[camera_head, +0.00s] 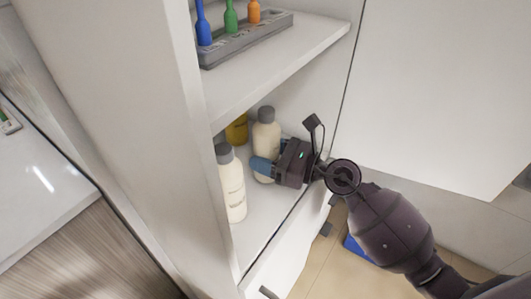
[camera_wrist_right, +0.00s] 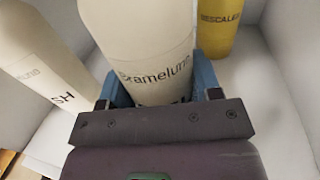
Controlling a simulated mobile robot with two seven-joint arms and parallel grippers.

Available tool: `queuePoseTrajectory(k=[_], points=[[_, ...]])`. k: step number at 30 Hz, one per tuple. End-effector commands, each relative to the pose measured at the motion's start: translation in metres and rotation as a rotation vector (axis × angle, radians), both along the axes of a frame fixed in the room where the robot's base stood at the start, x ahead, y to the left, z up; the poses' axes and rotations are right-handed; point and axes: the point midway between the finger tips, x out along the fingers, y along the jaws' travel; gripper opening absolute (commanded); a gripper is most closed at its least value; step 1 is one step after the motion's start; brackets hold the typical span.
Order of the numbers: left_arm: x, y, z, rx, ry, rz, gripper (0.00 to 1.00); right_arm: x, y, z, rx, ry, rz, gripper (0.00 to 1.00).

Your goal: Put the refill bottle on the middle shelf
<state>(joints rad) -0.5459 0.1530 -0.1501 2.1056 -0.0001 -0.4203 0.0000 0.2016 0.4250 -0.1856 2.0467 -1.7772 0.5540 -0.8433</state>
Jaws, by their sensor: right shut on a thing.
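A cream bottle with a grey cap (camera_head: 266,137) is upright inside the cabinet, between the fingers of my right gripper (camera_head: 274,160). In the right wrist view this bottle (camera_wrist_right: 140,40) shows dark lettering, and the blue fingers of the right gripper (camera_wrist_right: 158,85) press on both its sides. Its base is low over the shelf (camera_head: 258,214); I cannot tell whether it touches. My left gripper is not in view.
A second cream bottle (camera_head: 232,188) stands at the shelf's left front. A yellow bottle (camera_head: 237,131) stands at the back left, also in the wrist view (camera_wrist_right: 219,25). The shelf above (camera_head: 300,50) holds a grey rack (camera_head: 248,38) with blue, green and orange items.

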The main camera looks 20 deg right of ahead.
Motion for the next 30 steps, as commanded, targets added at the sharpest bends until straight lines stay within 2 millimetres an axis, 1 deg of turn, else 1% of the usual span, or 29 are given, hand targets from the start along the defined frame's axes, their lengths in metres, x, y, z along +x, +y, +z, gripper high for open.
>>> queuePoseTrajectory(k=[2, 6, 7, 11, 12, 19, 22, 26, 30], points=[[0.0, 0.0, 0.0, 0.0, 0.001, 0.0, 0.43, 0.0, 0.0, 0.001, 0.0, -0.003, 0.0, 0.25], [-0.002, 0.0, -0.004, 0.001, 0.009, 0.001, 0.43, 0.0, 0.0, -0.003, -0.001, -0.001, 0.0, 0.25], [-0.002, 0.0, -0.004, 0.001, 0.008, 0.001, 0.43, 0.0, 0.0, -0.003, -0.001, 0.0, 0.0, 0.61], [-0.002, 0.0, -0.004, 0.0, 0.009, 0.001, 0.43, 0.0, 0.0, -0.002, -0.001, -0.001, 0.0, 0.81], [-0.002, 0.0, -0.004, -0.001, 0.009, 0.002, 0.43, 0.0, 0.0, -0.002, -0.001, -0.001, 0.0, 0.83], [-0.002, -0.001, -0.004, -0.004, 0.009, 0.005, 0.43, 0.0, 0.0, -0.002, -0.001, -0.001, 0.0, 0.83], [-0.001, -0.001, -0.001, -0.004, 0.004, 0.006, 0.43, 0.0, 0.0, 0.003, 0.0, -0.003, 0.0, 0.83], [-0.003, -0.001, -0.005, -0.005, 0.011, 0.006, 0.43, -0.01, -0.012, -0.001, -0.004, 0.0, -0.001, 0.83], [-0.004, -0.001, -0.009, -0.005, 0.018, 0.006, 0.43, -0.026, -0.031, -0.003, -0.005, 0.004, -0.001, 0.83]])
